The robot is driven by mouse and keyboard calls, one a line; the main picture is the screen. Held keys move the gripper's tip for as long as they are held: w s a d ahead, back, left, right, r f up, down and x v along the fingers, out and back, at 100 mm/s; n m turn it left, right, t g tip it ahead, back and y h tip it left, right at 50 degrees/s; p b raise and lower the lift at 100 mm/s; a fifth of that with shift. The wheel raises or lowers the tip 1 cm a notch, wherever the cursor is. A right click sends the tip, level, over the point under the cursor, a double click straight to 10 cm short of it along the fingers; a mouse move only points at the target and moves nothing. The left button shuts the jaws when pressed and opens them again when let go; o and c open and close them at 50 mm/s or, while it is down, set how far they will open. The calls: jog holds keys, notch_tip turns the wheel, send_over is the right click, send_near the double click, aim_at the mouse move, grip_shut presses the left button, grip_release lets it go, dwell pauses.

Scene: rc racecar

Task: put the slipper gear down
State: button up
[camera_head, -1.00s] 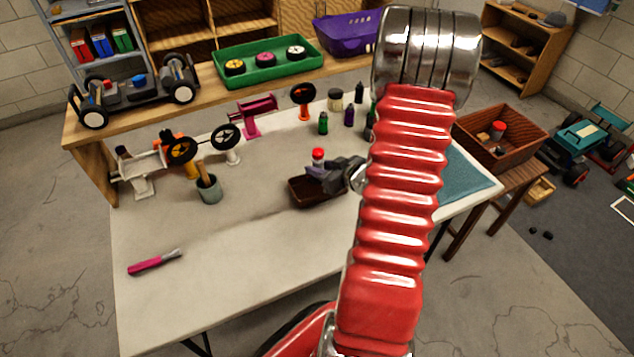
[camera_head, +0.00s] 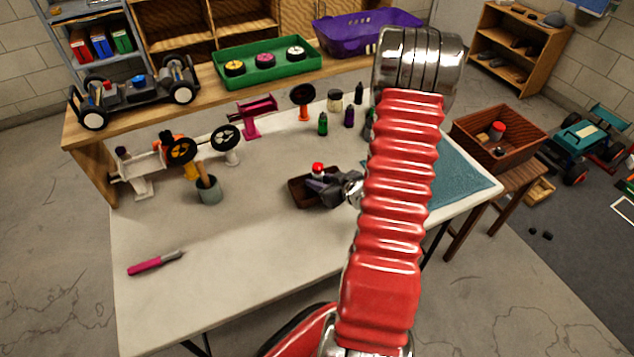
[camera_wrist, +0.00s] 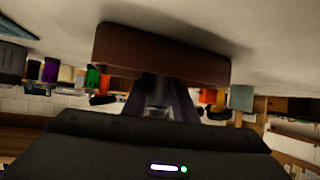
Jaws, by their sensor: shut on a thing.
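My gripper (camera_head: 320,186) is at the small dark brown tray (camera_head: 299,194) on the white table, its fingers low over the tray. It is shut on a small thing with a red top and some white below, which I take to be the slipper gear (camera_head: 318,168). The fingers and gripper body hide most of it. In the wrist view the tray (camera_wrist: 125,50) appears at the top, with my dark gripper fingers (camera_wrist: 162,100) reaching to it. The held thing cannot be made out there, and whether it touches the tray floor cannot be told.
A grey cup (camera_head: 208,191) stands left of the tray, and a pink-handled tool (camera_head: 153,263) lies front left. Wheel stands and small bottles (camera_head: 323,124) are behind. A teal mat (camera_head: 455,172) lies right. The table's front middle is clear.

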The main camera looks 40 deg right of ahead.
jog(key=shift+f, duration=0.25)
jog(key=o, duration=1.1)
jog(key=v, duration=1.2)
jog(key=shift+a, duration=0.1)
